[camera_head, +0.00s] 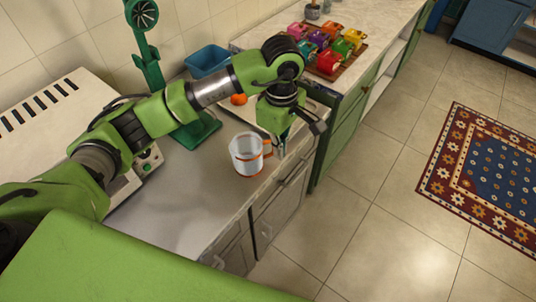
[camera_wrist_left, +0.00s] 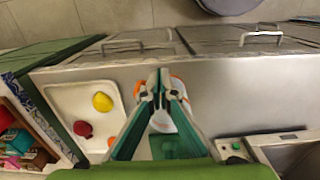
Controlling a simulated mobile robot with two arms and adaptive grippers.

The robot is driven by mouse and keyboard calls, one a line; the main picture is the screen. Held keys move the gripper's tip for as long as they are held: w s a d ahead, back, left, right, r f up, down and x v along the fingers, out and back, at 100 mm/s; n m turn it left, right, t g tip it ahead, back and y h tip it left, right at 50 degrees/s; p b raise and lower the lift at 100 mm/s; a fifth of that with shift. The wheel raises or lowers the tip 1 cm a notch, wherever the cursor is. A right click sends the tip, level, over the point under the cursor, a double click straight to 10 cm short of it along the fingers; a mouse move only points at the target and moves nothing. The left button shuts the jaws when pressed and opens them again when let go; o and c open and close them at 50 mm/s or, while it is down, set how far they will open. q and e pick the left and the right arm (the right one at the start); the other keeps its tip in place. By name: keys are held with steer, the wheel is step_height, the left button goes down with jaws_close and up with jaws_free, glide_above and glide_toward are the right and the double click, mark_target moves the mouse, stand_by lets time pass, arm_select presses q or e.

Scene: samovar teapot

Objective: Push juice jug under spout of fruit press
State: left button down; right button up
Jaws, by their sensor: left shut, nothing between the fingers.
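The juice jug (camera_head: 246,158) is clear with an orange rim, base band and handle. It stands upright on the grey counter, in front of the green fruit press (camera_head: 150,60), with its handle toward the counter's front edge. The press base (camera_head: 196,130) is behind the jug, partly hidden by my left arm; the spout cannot be made out. My left gripper (camera_head: 281,147) points down beside the handle, shut and empty; I cannot tell whether it touches. In the left wrist view my shut fingers (camera_wrist_left: 160,78) cover much of the jug (camera_wrist_left: 178,90). My right gripper is out of view.
A white tray (camera_wrist_left: 75,98) with a yellow, a red and an orange fruit lies beside the jug. A blue bin (camera_head: 207,60) stands at the back. Coloured cups (camera_head: 327,62) stand on the farther counter. The near counter (camera_head: 190,210) is clear.

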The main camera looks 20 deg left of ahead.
mark_target(238, 146)
arm_select(q)
steer(key=a+f+p, duration=0.1)
steer(key=f, duration=0.2)
steer(key=a+f+p, duration=0.1)
steer(key=f+p, duration=0.1)
steer(key=f, duration=0.1)
steer(key=a+f+p, duration=0.1)
steer(key=f+p, duration=0.1)
steer(key=f, duration=0.1)
steer(key=shift+w+f, duration=0.2)
steer(key=shift+w, duration=0.2)
steer(key=shift+w+a+f+p, duration=0.15)
steer(key=shift+w+a+p, duration=0.15)
steer(key=shift+a, duration=0.35)
steer(key=w+a+b, duration=0.1)
steer(key=a+b, duration=0.1)
steer(key=a, duration=0.1)
steer(key=w+a+b, duration=0.1)
steer(key=a+b, duration=0.2)
steer(key=w+a+b, duration=0.1)
steer(key=a+b, duration=0.1)
steer(key=a, duration=0.1)
steer(key=shift+w+a+f, duration=0.25)
steer(key=shift+w+a+r+b, duration=0.1)
steer(key=shift+a+r+b, duration=0.1)
steer(key=shift+a+b, duration=0.15)
